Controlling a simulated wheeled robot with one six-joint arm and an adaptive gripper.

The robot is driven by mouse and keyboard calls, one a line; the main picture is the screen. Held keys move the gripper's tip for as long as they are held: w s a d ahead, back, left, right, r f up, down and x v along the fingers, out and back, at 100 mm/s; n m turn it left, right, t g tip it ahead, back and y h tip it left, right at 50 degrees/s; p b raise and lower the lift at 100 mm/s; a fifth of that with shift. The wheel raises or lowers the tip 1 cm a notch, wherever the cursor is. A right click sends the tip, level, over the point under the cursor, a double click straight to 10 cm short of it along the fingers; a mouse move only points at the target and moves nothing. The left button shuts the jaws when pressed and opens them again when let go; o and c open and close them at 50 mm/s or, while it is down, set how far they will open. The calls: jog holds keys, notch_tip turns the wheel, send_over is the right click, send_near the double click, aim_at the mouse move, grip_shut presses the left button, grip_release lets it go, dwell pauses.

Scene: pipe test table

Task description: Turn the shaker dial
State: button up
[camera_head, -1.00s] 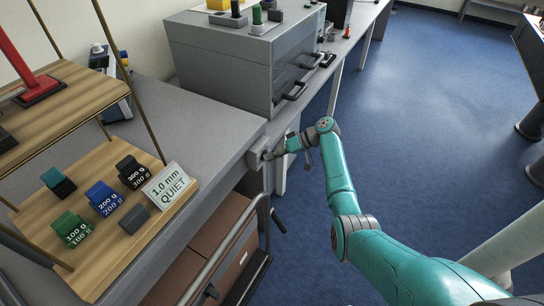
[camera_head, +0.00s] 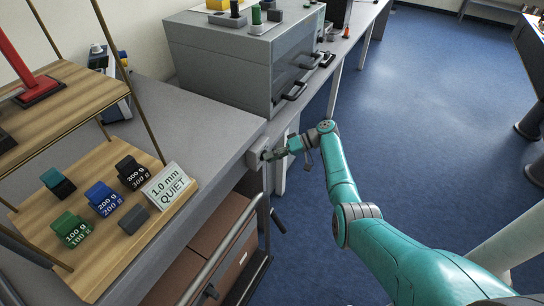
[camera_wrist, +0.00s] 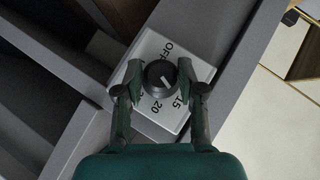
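The shaker dial (camera_wrist: 158,76) is a round black knob with a white pointer line, on a pale square plate (camera_wrist: 150,47) marked OFF, 15 and 20. In the wrist view the pointer slants down and right, towards the 15. My gripper (camera_wrist: 160,78) has one finger on each side of the knob, with the tips against its sides as far as I can see. In the head view my gripper (camera_head: 270,154) reaches the control box (camera_head: 256,151) at the table's front edge; the dial face is hidden there.
A card reading "1.0 mm QUIET" (camera_head: 169,186) stands on a wooden shelf (camera_head: 105,244) with several labelled weights. A large grey cabinet (camera_head: 235,60) stands behind. A metal rail (camera_head: 228,252) runs below the table front. Open blue floor (camera_head: 430,120) lies to the right.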

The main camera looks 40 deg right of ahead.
jog(key=shift+o, duration=1.1)
jog(key=v, duration=1.2)
jog(key=shift+d, duration=0.1)
